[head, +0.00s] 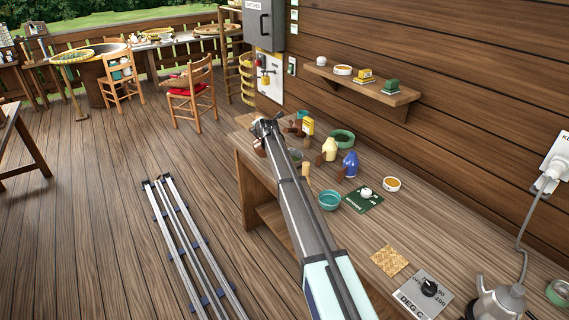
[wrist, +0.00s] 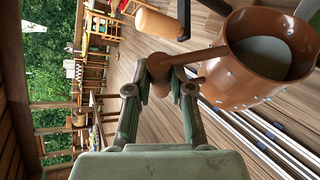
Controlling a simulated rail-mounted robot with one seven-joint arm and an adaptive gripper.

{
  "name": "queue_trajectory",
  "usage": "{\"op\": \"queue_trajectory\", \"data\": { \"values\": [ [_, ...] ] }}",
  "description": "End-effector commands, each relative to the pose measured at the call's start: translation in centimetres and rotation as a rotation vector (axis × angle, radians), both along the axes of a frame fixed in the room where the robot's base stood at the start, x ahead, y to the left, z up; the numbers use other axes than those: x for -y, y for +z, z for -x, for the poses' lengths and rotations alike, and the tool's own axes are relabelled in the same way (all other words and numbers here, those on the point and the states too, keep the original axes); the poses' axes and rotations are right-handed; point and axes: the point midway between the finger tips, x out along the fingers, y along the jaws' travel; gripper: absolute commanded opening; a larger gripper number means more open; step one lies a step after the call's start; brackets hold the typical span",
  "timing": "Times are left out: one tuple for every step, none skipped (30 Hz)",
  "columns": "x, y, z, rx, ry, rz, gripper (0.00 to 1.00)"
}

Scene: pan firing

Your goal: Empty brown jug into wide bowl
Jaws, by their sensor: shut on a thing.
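A brown jug (wrist: 243,88) with pale dots on its outside and a side handle fills the right of the wrist view. Its open mouth shows a grey inside; whether that is contents I cannot tell. My gripper (wrist: 163,72) is shut on its handle. In the head view my gripper (head: 265,127) is over the left edge of the workbench, with the jug (head: 259,147) partly hidden by the arm. A green bowl (head: 342,138) stands to its right at the back of the bench, and a teal bowl (head: 330,201) nearer. I cannot tell which is the wide bowl.
On the bench (head: 420,231) stand a cream jug (head: 329,150), a blue jug (head: 350,164), a small orange-filled bowl (head: 391,184) and a green board (head: 363,199). A kettle (head: 500,300) is at front right. A wall shelf (head: 365,86) hangs above.

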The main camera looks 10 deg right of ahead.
Motion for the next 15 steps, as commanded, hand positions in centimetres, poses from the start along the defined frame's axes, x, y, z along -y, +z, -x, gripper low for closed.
{"op": "queue_trajectory", "data": {
  "values": [
    [0.12,0.02,0.02,0.004,0.000,-0.007,0.00],
    [0.16,0.02,0.02,0.004,0.000,-0.011,0.00],
    [0.23,0.04,0.04,0.005,0.000,-0.016,0.00],
    [0.28,0.04,0.04,0.006,0.000,-0.020,0.00],
    [0.32,0.06,0.05,0.006,0.000,-0.024,0.00],
    [0.37,0.08,0.06,0.007,0.000,-0.030,0.00],
    [0.42,0.09,0.07,0.008,0.000,-0.034,0.00],
    [0.47,0.10,0.08,0.009,-0.001,-0.037,0.00],
    [0.53,0.12,0.10,0.010,-0.001,-0.042,0.00],
    [0.59,0.13,0.10,0.010,-0.001,-0.047,0.00],
    [0.62,0.16,0.11,0.011,0.000,-0.050,0.00],
    [0.68,0.17,0.13,0.012,0.000,-0.054,0.00],
    [0.72,0.20,0.13,0.012,0.000,-0.056,0.00],
    [0.75,0.22,0.13,0.013,0.000,-0.058,0.00],
    [0.78,0.27,0.13,0.013,0.000,-0.061,0.00]
  ]
}}
